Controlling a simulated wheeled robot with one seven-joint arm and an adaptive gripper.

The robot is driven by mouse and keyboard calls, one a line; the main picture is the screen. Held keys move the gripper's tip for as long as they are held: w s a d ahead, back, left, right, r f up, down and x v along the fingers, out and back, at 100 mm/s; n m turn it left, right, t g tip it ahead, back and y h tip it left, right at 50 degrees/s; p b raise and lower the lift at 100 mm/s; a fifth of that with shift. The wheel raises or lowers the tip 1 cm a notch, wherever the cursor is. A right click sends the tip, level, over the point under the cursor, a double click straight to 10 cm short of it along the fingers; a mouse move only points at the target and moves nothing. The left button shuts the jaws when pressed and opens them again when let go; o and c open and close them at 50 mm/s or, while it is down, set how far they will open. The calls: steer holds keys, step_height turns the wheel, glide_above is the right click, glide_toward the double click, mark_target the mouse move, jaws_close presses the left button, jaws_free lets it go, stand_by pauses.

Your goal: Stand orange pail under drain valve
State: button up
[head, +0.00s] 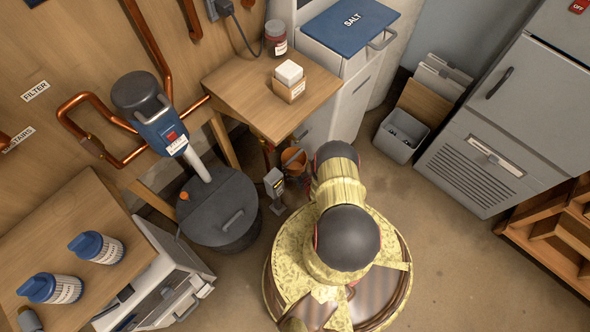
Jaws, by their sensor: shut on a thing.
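The orange pail (293,159) shows in the head view below the front edge of the wooden shelf, upright, with its open top facing up. My arm reaches down over it from the right and hides part of it. My gripper (299,183) is a dark shape partly hidden behind my arm; it is shut on the pail's near side. A copper pipe (267,152) comes down under the shelf just left of the pail. I cannot make out the drain valve clearly, nor whether the pail's bottom touches the floor.
A small grey box (273,182) on a dark stand is close left of the gripper. A large dark lidded tank (220,208) stands further left. The wooden shelf (262,85) overhangs behind the pail. A grey bin (401,136) is at the right; floor between is clear.

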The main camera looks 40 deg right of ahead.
mark_target(295, 168)
step_height(295, 168, down, 4)
steer(key=shift+r+b, duration=0.1)
steer(key=shift+b, duration=0.95)
steer(key=o, duration=1)
steer(key=shift+c, duration=0.2)
steer(key=shift+s, duration=0.1)
steer(key=p+v, duration=0.4)
steer(key=v, duration=0.8)
steer(key=shift+p, duration=0.3)
steer(key=shift+r, duration=0.25)
